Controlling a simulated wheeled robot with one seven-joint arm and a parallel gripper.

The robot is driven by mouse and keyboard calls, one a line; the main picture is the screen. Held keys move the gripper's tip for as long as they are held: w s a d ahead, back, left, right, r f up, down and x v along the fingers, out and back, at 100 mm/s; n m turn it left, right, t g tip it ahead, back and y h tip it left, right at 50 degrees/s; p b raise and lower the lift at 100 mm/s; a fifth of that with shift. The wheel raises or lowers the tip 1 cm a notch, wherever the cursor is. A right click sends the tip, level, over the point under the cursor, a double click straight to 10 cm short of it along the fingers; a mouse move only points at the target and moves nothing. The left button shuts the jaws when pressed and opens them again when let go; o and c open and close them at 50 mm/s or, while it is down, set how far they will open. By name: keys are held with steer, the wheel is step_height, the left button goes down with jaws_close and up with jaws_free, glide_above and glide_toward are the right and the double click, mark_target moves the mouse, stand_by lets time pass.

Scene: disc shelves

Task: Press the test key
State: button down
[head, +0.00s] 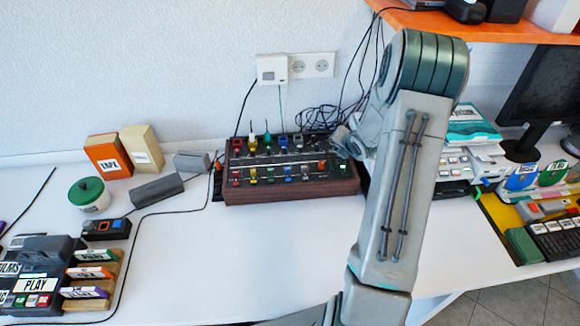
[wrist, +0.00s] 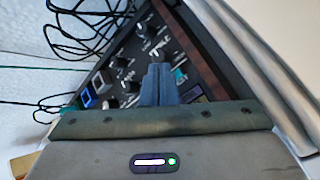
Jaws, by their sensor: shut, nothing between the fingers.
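A dark console with wooden sides (head: 290,190) sits on the white desk against the wall, with rows of coloured keys and knobs. Its panel also fills the middle of the wrist view (wrist: 128,62). A small green key (head: 343,168) is at its right end. In the wrist view a teal patch (wrist: 181,76) shows just right of my fingertips; I cannot read whether it is the test key. My gripper (wrist: 158,70) is shut and empty, its fingers over the panel. Whether they touch it I cannot tell. In the head view my arm hides most of the gripper.
Black cables (head: 325,118) lie tangled behind the console. White equipment (head: 455,165) stands to its right, partly behind my arm. A grey block (head: 157,190), boxes and a green-lidded jar (head: 88,193) stand to the left. The desk in front of the console is clear.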

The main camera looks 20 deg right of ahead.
steer(key=shift+f, duration=0.2)
steer(key=shift+f+b, duration=0.3)
steer(key=shift+b, duration=0.4)
steer(key=shift+f+b, duration=0.8)
steer(key=shift+b, duration=0.2)
stand_by(0.8)
steer(key=shift+r, duration=0.1)
steer(key=shift+r+p, duration=0.3)
steer(key=shift+r, duration=0.3)
step_height(320, 180, up, 6)
steer(key=p, duration=0.5)
steer(key=shift+r, duration=0.15)
stand_by(1.9)
